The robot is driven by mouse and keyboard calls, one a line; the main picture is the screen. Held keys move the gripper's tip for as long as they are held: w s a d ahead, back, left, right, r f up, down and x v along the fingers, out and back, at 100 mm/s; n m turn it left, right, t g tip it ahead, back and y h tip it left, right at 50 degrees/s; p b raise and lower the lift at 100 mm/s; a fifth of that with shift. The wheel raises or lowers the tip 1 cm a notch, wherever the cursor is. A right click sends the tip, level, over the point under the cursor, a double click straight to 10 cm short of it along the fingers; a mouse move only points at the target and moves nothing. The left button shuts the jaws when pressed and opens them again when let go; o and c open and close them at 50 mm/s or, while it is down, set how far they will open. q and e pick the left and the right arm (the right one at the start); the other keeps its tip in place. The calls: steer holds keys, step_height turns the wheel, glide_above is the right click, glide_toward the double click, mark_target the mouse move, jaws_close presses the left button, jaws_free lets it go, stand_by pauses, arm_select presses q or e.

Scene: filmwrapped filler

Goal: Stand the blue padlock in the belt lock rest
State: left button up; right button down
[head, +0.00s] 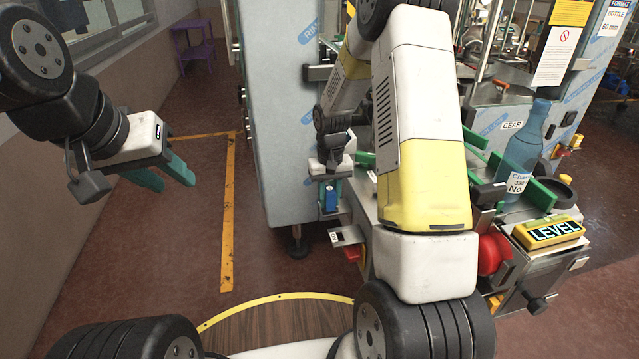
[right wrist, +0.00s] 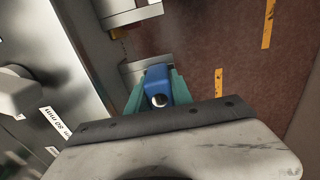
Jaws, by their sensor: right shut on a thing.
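The blue padlock (head: 331,197) is held upright at my right gripper (head: 331,190), beside the machine's grey side panel. In the right wrist view the padlock (right wrist: 157,80) sits between the two teal fingers (right wrist: 157,92), which are shut on it. A small metal bracket with a label (head: 347,236), perhaps the belt lock rest, is just below and right of the padlock. In the right wrist view a metal ledge (right wrist: 134,72) lies just beyond the padlock; I cannot tell whether they touch. My left gripper (head: 168,178) is open and empty over the floor, far left.
A blue bottle (head: 524,150) stands on the machine among green guides, near a yellow LEVEL box (head: 548,233) and a red knob (head: 492,253). My right arm hides part of the machine. The floor at left is clear, with a purple stool (head: 193,45) far back.

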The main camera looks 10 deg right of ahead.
steer(key=shift+f, duration=0.15)
steer(key=c, duration=1.1)
jaws_free()
steer(key=shift+o, duration=0.2)
steer(key=shift+r, duration=0.5)
steer(key=r, duration=0.9)
steer(key=shift+s, duration=0.3)
steer(key=s+a+r+t+y, duration=0.1)
steer(key=s+r+t, duration=0.3)
steer(key=s+r, duration=1)
steer(key=s+a+r+t+y, duration=0.1)
steer(key=s+r, duration=0.3)
steer(key=s, duration=0.5)
steer(key=shift+s+t, duration=0.3)
steer(key=shift+t, duration=0.3)
